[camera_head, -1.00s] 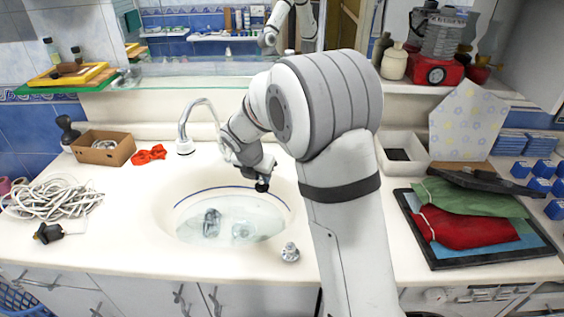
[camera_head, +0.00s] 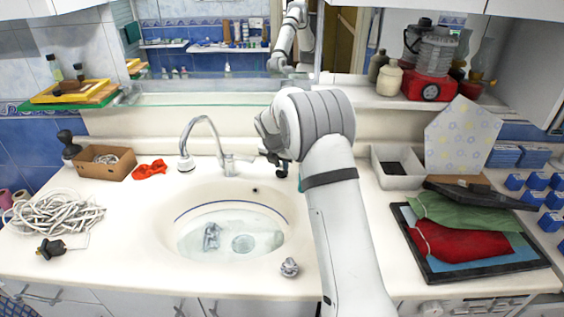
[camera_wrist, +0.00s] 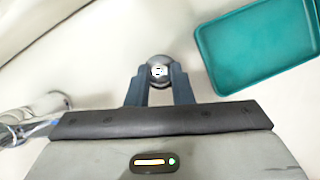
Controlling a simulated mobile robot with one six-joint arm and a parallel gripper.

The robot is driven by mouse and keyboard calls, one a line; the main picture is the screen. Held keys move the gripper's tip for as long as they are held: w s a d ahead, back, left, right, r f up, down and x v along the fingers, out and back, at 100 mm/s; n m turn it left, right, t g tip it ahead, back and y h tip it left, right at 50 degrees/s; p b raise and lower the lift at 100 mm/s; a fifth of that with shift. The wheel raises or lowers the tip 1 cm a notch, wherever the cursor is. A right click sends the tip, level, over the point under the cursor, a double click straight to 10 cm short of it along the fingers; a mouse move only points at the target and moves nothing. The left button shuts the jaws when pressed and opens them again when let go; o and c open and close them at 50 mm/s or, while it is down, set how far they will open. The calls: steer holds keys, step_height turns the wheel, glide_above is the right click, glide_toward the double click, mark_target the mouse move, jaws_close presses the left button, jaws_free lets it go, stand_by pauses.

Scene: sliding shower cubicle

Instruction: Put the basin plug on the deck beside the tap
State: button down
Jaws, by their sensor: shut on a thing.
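My gripper (camera_head: 280,170) is over the back deck of the washbasin, right of the chrome tap (camera_head: 208,145). In the wrist view my gripper (camera_wrist: 159,85) is shut on a small round grey metallic piece, the basin plug (camera_wrist: 158,70), held between the dark fingertips. The pale deck (camera_wrist: 95,50) shows around it; whether the plug touches the deck I cannot tell. The tap's base (camera_wrist: 40,108) shows at the left of the wrist view. In the head view, the arm and fingers hide the plug.
A teal tray (camera_wrist: 265,50) lies close to the right of the plug in the wrist view. The basin (camera_head: 230,215) holds water and objects. A chrome knob-like piece (camera_head: 289,267) stands on the front rim.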

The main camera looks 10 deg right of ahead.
steer(key=shift+w+d+f+p, duration=0.2)
steer(key=shift+w+d+f, duration=0.2)
steer(key=shift+w, duration=0.1)
steer(key=shift+w+d+f+p, duration=0.25)
steer(key=shift+w+f, duration=0.15)
steer(key=shift+w, duration=0.1)
steer(key=shift+f, duration=0.15)
steer(key=c, duration=1.3)
jaws_free()
